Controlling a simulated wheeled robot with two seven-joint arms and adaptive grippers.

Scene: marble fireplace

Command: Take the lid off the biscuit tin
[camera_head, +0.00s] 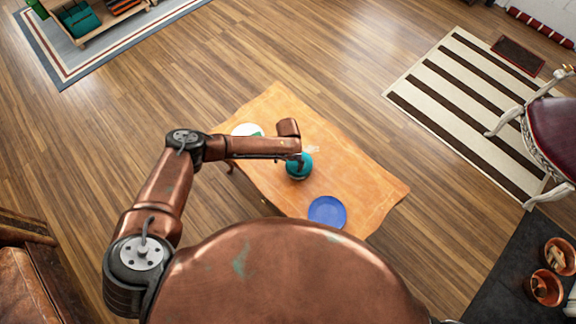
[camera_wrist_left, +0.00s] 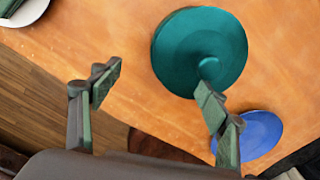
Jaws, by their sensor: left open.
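The biscuit tin (camera_head: 299,171) is a round teal tin on the wooden table. In the left wrist view I look down on its round teal lid (camera_wrist_left: 190,45), which has a small knob near the right finger. My left gripper (camera_head: 303,157) is over the tin in the head view and hides part of it. In the left wrist view the left gripper (camera_wrist_left: 157,90) has its fingers wide apart with nothing between them. Its right finger overlaps the lid's lower edge in the picture; I cannot tell whether they touch. My right gripper is not in view.
A blue plate (camera_head: 327,212) lies on the wooden table (camera_head: 370,185) in front of the tin. A white plate (camera_head: 241,130) with something green on it is at the back left, partly behind my arm. A chair (camera_head: 553,135) stands at the far right.

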